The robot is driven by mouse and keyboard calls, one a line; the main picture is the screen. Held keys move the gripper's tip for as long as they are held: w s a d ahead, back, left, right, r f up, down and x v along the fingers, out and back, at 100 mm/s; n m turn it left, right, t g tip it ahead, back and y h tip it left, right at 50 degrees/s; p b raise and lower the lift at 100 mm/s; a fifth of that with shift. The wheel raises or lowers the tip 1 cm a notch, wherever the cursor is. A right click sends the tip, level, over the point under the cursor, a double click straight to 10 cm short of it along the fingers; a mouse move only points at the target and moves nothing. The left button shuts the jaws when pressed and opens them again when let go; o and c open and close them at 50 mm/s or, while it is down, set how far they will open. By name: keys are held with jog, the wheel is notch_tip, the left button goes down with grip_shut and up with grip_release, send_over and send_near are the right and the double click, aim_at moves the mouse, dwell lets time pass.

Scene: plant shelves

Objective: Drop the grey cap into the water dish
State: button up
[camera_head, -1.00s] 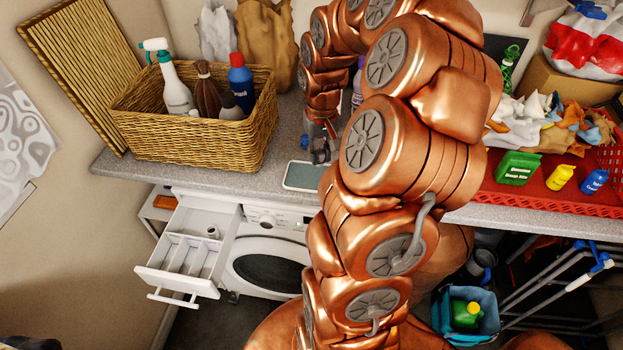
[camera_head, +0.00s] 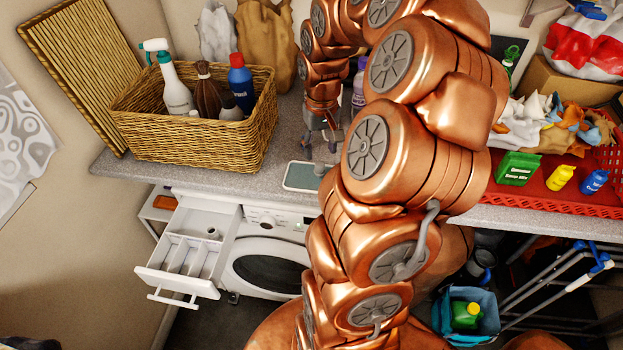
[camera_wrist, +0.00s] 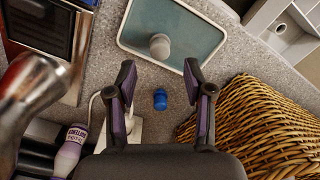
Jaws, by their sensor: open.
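The grey cap (camera_wrist: 160,46) sits in the shallow, pale-rimmed teal dish (camera_wrist: 199,52), close to its near rim in the wrist view. In the head view the grey cap (camera_head: 321,169) is at the right part of the dish (camera_head: 299,183), beside my arm, which hides the dish's right end. I take this dish for the water dish; I cannot make out water in it. My gripper (camera_wrist: 156,80) is open and empty, apart from the cap. In the head view my gripper (camera_head: 320,150) hangs over the counter behind the dish.
A small blue cap (camera_wrist: 160,99) lies on the counter below my open fingers. A wicker basket (camera_head: 190,148) of bottles stands to the left. A purple bottle (camera_wrist: 70,150) shows in the wrist view. A red crate (camera_head: 540,195) is at the right.

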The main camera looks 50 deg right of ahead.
notch_tip(320, 180, up, 10)
jog(key=shift+f, duration=0.2)
dwell(0.8)
jog(key=s+a+n, duration=0.2)
jog(key=a, duration=0.6)
jog(key=s+a+n, duration=0.1)
jog(key=s+a, duration=0.1)
jog(key=a, duration=0.7)
jog(key=s+a+f+n+g, duration=0.1)
jog(key=s+a+f, duration=0.1)
jog(key=s+a, duration=0.3)
jog(key=s+a+f+n, duration=0.1)
jog(key=s+a+f, duration=0.1)
jog(key=s+a, duration=0.3)
jog(key=s, duration=0.3)
jog(key=shift+s+a+f+g, duration=0.15)
jog(key=shift+a+f+g, duration=0.15)
jog(key=shift+f+g, duration=0.1)
jog(key=shift+d, duration=0.1)
